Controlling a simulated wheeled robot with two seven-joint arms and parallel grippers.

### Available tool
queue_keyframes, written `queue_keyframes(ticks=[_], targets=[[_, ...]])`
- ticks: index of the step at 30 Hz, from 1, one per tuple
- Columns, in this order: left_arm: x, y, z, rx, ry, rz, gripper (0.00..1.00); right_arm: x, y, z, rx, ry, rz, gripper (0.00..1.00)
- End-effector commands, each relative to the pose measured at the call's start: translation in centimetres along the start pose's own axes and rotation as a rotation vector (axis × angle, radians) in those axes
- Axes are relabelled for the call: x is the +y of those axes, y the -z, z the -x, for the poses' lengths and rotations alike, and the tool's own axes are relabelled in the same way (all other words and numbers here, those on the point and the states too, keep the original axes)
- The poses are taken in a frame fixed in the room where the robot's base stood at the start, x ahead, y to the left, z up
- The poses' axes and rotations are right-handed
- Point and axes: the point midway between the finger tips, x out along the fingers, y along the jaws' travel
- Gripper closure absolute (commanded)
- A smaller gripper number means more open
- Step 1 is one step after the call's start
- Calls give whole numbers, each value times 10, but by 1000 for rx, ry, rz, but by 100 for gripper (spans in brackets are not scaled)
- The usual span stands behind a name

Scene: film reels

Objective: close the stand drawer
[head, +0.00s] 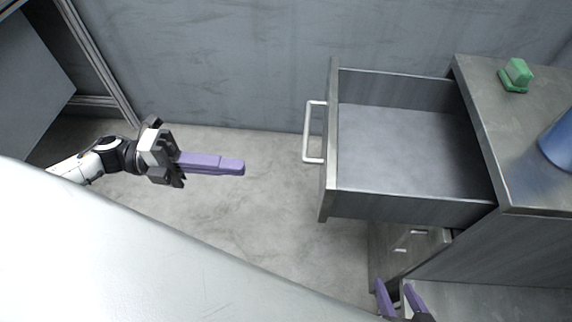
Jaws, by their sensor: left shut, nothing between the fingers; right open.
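The stand drawer (410,207) is pulled out to the left from the grey stand (500,160). It is empty inside. Its front panel faces left and carries a pale bar handle (308,132). My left gripper (243,167) is shut and empty, with its purple fingers pointing right toward the drawer front. It is left of the handle and apart from it. My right gripper (398,290) shows only partly at the bottom edge, below the drawer. Its purple fingers are apart and I see nothing between them.
A green object (516,75) and a blue round container (560,140), cut off by the right edge, are on the stand top. A lower front with another handle (411,240) shows below the drawer. The floor between my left gripper and the drawer is clear.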

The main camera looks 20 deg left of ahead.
Motion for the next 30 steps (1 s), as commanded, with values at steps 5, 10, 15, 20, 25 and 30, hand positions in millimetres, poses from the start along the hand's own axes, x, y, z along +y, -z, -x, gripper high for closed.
queue_keyframes(ticks=[5, 10, 15, 20, 25, 30], targets=[[-2, 2, -22, 10, 3, -6, 100, 0, 0, 0, 2, 1, -1, 57], [-2, 2, -58, 9, 6, -7, 100, 0, -1, -1, 3, 2, -4, 57], [-3, 1, -94, 8, 5, -5, 100, -1, 0, -1, 6, 2, -6, 57], [-2, 2, -120, 7, 5, -4, 100, -1, 0, -1, 10, 3, -7, 57], [-2, 2, -135, 6, 3, -2, 100, -1, 0, -1, 10, 3, -8, 57], [-2, 2, -138, 5, 2, -1, 100, -1, 0, -1, 10, 3, -8, 57]])
